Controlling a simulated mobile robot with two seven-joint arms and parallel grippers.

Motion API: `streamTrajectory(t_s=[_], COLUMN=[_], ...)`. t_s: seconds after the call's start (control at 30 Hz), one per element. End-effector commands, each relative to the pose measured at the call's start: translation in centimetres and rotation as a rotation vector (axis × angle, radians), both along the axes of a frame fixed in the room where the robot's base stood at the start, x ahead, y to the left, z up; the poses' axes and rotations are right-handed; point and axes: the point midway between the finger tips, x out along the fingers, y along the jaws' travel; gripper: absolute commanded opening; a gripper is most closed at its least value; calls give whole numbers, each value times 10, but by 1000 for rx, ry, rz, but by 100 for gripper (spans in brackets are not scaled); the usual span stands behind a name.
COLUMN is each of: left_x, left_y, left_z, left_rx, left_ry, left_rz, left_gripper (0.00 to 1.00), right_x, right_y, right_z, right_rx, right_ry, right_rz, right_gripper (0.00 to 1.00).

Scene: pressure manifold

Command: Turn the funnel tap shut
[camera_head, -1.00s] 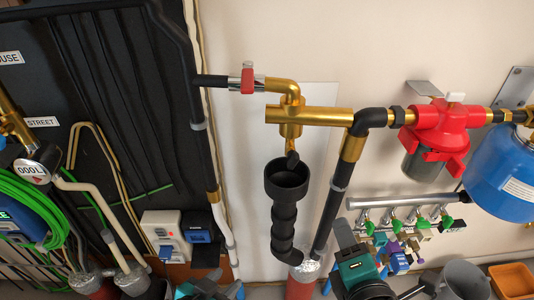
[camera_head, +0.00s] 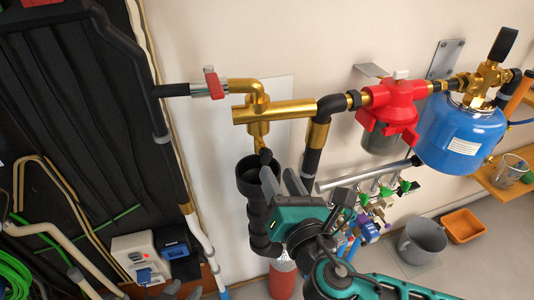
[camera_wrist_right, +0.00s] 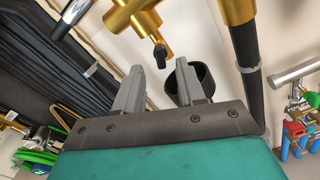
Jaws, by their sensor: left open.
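A black funnel (camera_head: 249,180) hangs on the wall below a brass pipe body (camera_head: 272,114). A short black lever-like piece (camera_head: 264,156) points down from the brass body to the funnel's mouth; it also shows in the right wrist view (camera_wrist_right: 159,55). A red tap handle (camera_head: 214,83) lies across the pipe at upper left. My right gripper (camera_head: 282,180) is beside the funnel, below the brass body. In its wrist view, the fingers (camera_wrist_right: 160,78) are apart and empty, with the black piece beyond their gap.
A black pipe (camera_head: 314,157) runs down just right of the funnel. A red filter (camera_head: 388,110) and blue tank (camera_head: 460,138) hang further right. A grey manifold bar (camera_head: 365,176) with green taps is behind my right arm. A grey bucket (camera_head: 422,240) stands on the floor.

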Motion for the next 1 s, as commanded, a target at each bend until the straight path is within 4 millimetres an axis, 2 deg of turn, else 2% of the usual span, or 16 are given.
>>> streamTrajectory(t_s=[0.03,0.2,0.4,0.77,1.0], left_x=[0,0,0,0,0], left_y=[0,0,-1,0,0], left_z=[1,1,1,1,1], left_rx=[-1,-1,-2,-1,-1], left_ry=[0,0,-1,-1,-1], left_rz=[1,1,1,2,2], left_gripper=[43,43,43,43,43], right_x=[12,42,62,66,66], right_y=[4,14,20,22,21], right_z=[1,1,0,-1,-1], right_rx=[0,1,1,1,1], right_ry=[-3,-2,0,3,3], right_rz=[-1,-1,0,0,0], right_gripper=[39,39,39,39,17])
